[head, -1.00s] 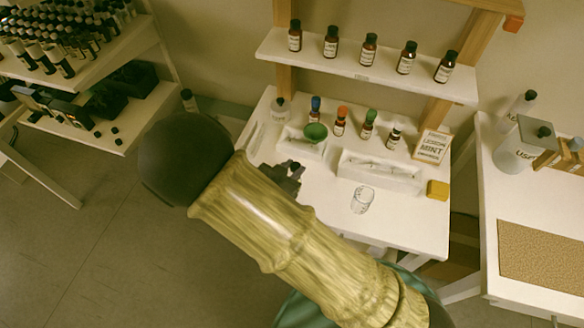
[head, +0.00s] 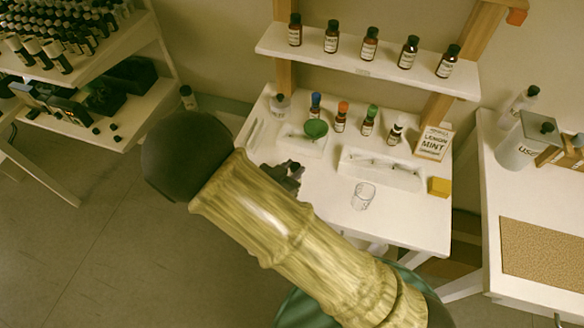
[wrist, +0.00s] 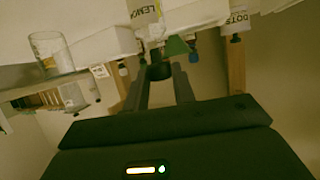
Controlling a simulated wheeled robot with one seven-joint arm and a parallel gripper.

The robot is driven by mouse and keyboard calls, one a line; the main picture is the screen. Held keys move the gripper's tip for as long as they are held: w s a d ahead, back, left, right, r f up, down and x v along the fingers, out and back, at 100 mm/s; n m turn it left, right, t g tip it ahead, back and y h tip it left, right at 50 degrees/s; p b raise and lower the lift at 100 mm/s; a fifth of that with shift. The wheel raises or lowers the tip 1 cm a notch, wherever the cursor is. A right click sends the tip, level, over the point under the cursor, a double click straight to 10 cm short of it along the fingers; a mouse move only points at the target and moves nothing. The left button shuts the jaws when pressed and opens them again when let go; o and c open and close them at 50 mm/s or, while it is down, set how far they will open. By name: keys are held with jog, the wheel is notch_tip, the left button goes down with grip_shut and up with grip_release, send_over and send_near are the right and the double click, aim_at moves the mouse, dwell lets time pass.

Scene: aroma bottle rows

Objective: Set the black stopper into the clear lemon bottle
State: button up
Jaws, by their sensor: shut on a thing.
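My gripper (wrist: 160,88) is shut on the black stopper (wrist: 159,70), which shows between the fingertips in the wrist view. A bottle with a "LEMON" label (wrist: 145,14) is just beyond the fingertips, in line with the stopper. I cannot tell whether the stopper touches its mouth. In the head view my gripper (head: 288,174) is at the left side of the white table (head: 400,222), partly hidden by my arm. I cannot make out the lemon bottle for certain there.
A green funnel (head: 316,129) and a row of capped brown bottles (head: 341,122) stand behind my gripper. A glass beaker (head: 363,197), a white tray (head: 385,176) and a yellow block (head: 439,187) are to the right. A shelf (head: 365,66) of brown bottles hangs above.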

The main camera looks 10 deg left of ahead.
jog(key=shift+f, duration=0.45)
jog(key=o, duration=1)
jog(key=shift+o, duration=0.2)
jog(key=b+v, duration=0.1)
jog(key=v, duration=1.6)
jog(key=shift+s, duration=0.2)
jog(key=shift+w+r, duration=0.1)
jog(key=shift+r, duration=0.05)
